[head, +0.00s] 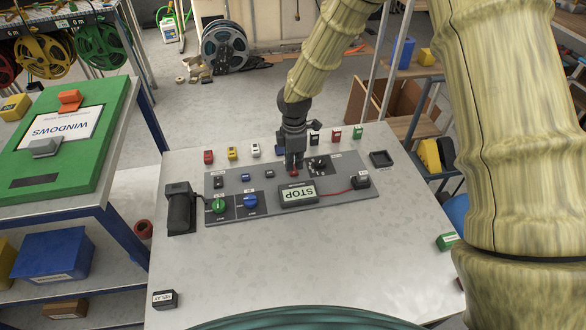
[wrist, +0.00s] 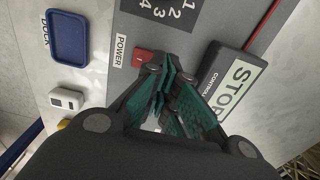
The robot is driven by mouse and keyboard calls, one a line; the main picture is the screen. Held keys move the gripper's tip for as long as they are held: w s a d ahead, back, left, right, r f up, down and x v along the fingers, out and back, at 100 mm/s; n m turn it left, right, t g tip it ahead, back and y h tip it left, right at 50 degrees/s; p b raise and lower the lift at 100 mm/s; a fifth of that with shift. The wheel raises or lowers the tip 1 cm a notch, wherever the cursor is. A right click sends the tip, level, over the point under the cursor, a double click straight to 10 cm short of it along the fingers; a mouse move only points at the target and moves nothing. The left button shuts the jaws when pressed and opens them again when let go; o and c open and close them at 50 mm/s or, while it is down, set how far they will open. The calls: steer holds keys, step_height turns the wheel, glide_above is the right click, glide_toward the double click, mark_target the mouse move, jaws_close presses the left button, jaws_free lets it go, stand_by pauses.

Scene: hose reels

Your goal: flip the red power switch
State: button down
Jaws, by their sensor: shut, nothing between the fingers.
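The red power switch (wrist: 140,59) sits on a grey panel beside a "POWER" label in the wrist view. A small red part of it (head: 294,174) shows just below my gripper in the head view. My gripper (wrist: 166,72) is shut and empty, its fingertips close beside the switch and partly covering it. I cannot tell whether they touch. In the head view my gripper (head: 294,162) points down over the back half of the panel (head: 335,197).
A "STOP" block (head: 298,194) stands on the panel right by the gripper. Green (head: 220,205) and blue (head: 250,201) knobs are to its left. A black holder (head: 180,208) stands at the left. Several small coloured blocks line the back. The table front (head: 290,260) is clear.

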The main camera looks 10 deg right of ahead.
mark_target(294, 172)
steer(key=shift+f+b, duration=0.35)
steer(key=shift+f, duration=0.75)
stand_by(0.8)
steer(key=shift+r+p, duration=2.75)
steer(key=shift+r, duration=0.8)
